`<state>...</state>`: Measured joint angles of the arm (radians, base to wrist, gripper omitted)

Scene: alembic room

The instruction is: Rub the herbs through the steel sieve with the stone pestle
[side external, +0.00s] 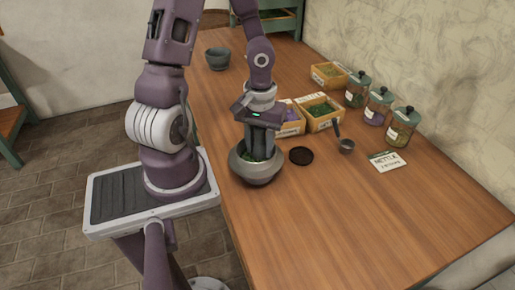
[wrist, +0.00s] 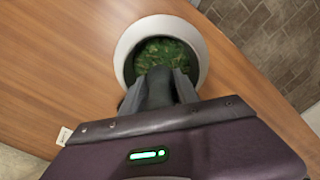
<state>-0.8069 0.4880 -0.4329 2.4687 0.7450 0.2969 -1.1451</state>
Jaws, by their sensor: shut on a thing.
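A grey round vessel (side external: 257,172) with a broad pale rim stands near the table's left edge; I take it for the sieve, but no mesh shows. Green chopped herbs (wrist: 168,52) lie inside it. My gripper (side external: 259,152) points down into the vessel, its fingertips at or below the rim. In the wrist view, its fingers close on a dark grey thing, apparently the stone pestle (wrist: 159,86). The pestle's lower end is hidden by the fingers and vessel, so I cannot tell whether it touches the herbs.
A dark round disc (side external: 301,156), a small scoop (side external: 346,146) and a nettle card (side external: 388,161) lie to the right. Wooden herb boxes (side external: 325,122) and lidded jars (side external: 378,108) stand behind. A dark stone bowl (side external: 218,60) stands far back. The table's front right is clear.

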